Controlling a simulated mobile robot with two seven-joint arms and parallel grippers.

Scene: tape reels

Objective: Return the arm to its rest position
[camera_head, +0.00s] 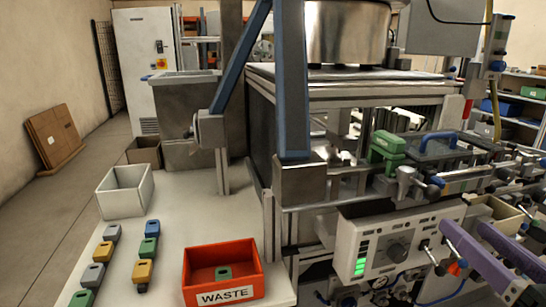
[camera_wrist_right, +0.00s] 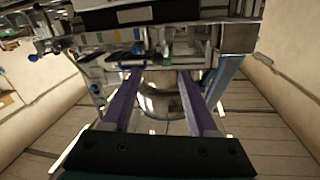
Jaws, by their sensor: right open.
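My right gripper (camera_head: 464,226) is at the lower right of the head view, in front of the machine and to the right of its control panel. Its two purple fingers are apart with nothing between them. They also show in the right wrist view, where the gripper (camera_wrist_right: 158,78) is open and empty, with the machine frame beyond the fingertips. I cannot tell whether the fingertips touch anything. My left gripper is not in view.
The machine's control panel (camera_head: 372,250) has green lights. A red WASTE bin (camera_head: 222,296) holds a green cartridge (camera_head: 223,272). A white open bin (camera_head: 124,203) stands behind several coloured cartridges (camera_head: 143,272) on the pale table (camera_head: 190,225). A metal post (camera_head: 292,90) rises mid-view.

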